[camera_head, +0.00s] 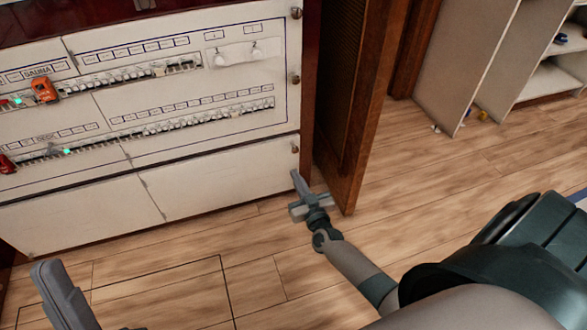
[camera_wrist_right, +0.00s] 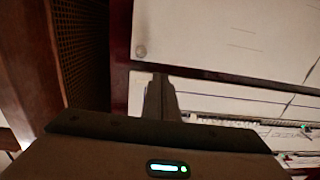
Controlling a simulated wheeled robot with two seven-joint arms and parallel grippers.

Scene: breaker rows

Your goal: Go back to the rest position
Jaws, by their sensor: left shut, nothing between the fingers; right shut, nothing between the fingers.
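My right gripper (camera_head: 298,183) is shut and empty, in front of the lower right corner of the breaker cabinet (camera_head: 230,180), close to the open wooden door. In the right wrist view its closed fingers (camera_wrist_right: 160,98) point toward the white panel, with nothing between them. My left gripper (camera_head: 45,275) shows at the lower left of the head view, shut and empty, over the floor in front of the cabinet. Most of the left arm is out of view.
The brown door (camera_head: 345,110) stands open right beside my right gripper. The cabinet has rows of breakers (camera_head: 195,112), with an orange device (camera_head: 44,90) at upper left. White shelves (camera_head: 470,60) stand at upper right. The wooden floor (camera_head: 420,170) between is clear.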

